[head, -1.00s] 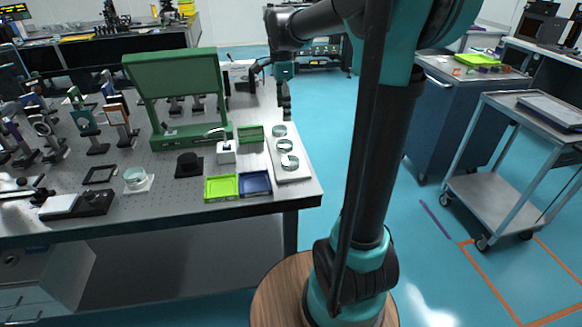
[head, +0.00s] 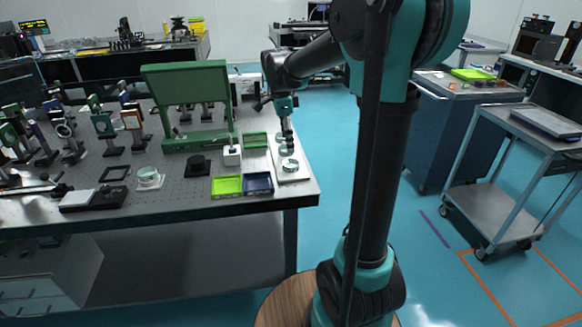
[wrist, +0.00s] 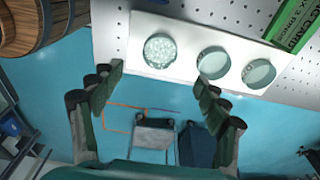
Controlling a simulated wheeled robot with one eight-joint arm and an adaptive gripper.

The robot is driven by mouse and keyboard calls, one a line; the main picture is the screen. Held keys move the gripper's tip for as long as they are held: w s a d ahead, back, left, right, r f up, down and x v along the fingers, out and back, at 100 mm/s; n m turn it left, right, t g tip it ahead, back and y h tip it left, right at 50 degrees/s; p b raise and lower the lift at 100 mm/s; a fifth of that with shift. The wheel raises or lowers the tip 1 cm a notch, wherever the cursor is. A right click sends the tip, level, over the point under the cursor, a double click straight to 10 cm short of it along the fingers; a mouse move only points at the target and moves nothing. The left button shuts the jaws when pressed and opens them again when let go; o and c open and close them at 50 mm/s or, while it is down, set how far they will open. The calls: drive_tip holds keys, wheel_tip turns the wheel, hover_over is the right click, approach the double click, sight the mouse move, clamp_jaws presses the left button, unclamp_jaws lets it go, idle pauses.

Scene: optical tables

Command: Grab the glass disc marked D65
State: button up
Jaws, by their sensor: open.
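Three round glass discs lie in a row on a pale tray (head: 296,179) at the right end of the optical table. In the wrist view they are a frosted-looking left disc (wrist: 160,50), a clearer middle disc (wrist: 213,62) and a right disc (wrist: 258,73). No D65 mark can be read on any of them. In the head view my gripper (head: 287,137) hangs over the tray.
A lime tray (head: 227,186) and a blue tray (head: 258,184) sit left of the disc tray, with a green tray (head: 255,140) behind. A tall green panel (head: 187,95) stands behind them. Upright optics mounts crowd the table's left. Floor right of the table is open.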

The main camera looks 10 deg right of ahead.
sight(291, 163)
drive_tip(key=f, duration=0.5)
drive_tip(key=d+f, duration=0.1)
drive_tip(key=f, duration=0.2)
drive_tip(key=shift+f, duration=0.15)
drive_tip(key=c, duration=1.4)
drive_tip(key=shift+o, duration=0.2)
